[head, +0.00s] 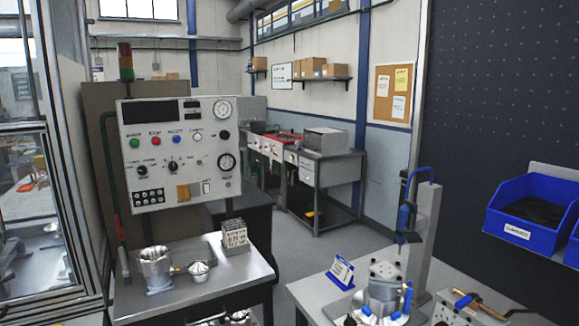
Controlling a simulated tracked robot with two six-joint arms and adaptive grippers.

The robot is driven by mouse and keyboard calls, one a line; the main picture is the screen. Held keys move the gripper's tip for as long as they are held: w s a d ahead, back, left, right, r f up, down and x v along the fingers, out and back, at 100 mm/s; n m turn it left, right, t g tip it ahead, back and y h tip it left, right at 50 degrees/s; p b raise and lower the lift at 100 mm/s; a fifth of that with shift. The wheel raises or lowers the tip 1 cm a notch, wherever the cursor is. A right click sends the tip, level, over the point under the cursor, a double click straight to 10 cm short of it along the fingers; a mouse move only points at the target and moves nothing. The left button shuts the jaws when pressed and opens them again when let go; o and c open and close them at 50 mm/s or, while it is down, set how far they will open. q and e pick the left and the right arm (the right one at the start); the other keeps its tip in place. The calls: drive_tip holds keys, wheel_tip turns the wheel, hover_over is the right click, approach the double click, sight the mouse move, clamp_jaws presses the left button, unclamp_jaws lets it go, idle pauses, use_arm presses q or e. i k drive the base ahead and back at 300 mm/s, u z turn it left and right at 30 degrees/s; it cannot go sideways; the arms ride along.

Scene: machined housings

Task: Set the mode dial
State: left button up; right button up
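A light grey control panel (215,150) stands at the left behind a metal table. Two black rotary dials sit side by side in its middle row: a left dial (142,170) and a larger middle dial (173,166) with marks around it. Their labels are too small to read, so I cannot tell which is the mode dial. The middle dial's pointer looks roughly upright. Above them are green (135,143), red (156,141), blue (177,139) and white (197,137) buttons. Neither of my grippers is in view.
The metal table (255,270) in front of the panel holds a machined housing (157,270), a small domed part (199,270) and a grey block (234,236). A fixture (385,285) with blue handles stands at right. Blue bins (530,215) hang on the right wall. Open floor lies between the tables.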

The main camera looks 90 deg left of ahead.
sight(142, 169)
drive_tip(key=z, duration=0.7)
drive_tip(key=i, duration=0.2)
drive_tip(key=u, duration=2.8)
drive_tip(key=i, duration=0.25)
drive_tip(key=u, duration=2.2)
drive_tip(key=k, duration=0.6)
drive_tip(key=u, duration=0.3)
drive_tip(key=i, duration=1.85)
drive_tip(key=z, duration=0.4)
